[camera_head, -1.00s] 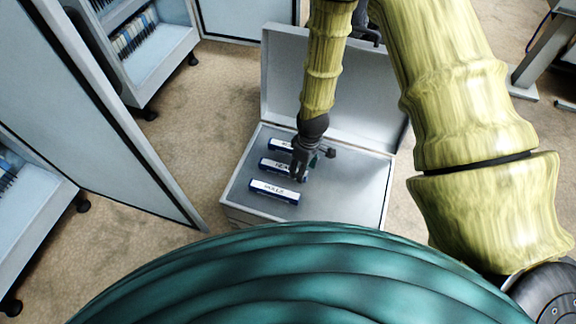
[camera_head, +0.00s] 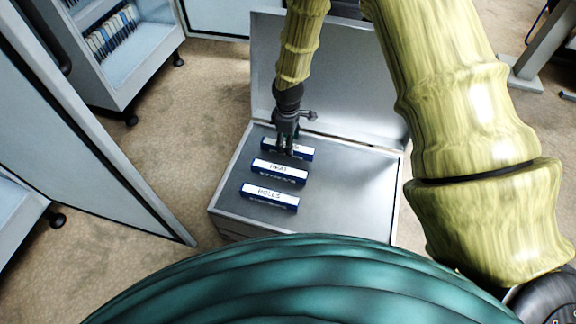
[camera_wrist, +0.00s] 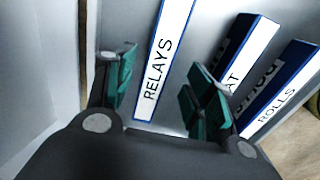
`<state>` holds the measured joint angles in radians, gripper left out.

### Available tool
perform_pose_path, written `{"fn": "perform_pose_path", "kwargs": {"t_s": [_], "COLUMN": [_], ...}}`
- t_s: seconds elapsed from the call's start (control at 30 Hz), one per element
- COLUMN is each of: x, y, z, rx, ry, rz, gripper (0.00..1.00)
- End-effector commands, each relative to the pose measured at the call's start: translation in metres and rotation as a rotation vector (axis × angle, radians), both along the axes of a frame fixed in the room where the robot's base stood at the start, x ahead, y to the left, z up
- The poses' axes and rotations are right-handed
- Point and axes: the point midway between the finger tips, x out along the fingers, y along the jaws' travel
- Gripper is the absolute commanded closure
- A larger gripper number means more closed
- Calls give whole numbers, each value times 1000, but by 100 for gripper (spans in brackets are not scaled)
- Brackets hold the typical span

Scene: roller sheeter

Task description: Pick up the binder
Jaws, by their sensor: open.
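Three blue-and-white binders lie in a row in the open grey case. The far binder, labelled RELAYS in the wrist view (camera_wrist: 164,65), is partly hidden by my gripper in the head view (camera_head: 302,153). The middle binder (camera_head: 279,172) has a label ending in AT in the wrist view (camera_wrist: 242,58). The near binder, ROLLS (camera_head: 269,197), also shows in the wrist view (camera_wrist: 283,92). My gripper (camera_head: 286,149) is open above the far binder. In the wrist view its green-padded fingers (camera_wrist: 163,88) stand on either side of the RELAYS binder; contact cannot be told.
The grey case (camera_head: 350,195) stands on brown carpet with its lid (camera_head: 345,90) raised behind the binders. Its right floor is bare. A tall panel (camera_head: 75,125) and a wheeled shelf unit (camera_head: 125,75) stand to the left. A grey frame (camera_head: 540,55) is at the upper right.

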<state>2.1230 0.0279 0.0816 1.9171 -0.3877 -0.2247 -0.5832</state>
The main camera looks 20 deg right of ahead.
Motion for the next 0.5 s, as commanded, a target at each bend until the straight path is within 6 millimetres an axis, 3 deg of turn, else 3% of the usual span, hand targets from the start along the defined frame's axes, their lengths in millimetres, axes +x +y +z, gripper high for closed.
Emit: {"fn": "perform_pose_path", "kwargs": {"t_s": [0.1,0.5], "x": [0,3], "y": [-1,-2], "z": [-18,-45], "rx": [0,0], "ry": [0,0], "rz": [-1,-5], "gripper": [46,46]}}
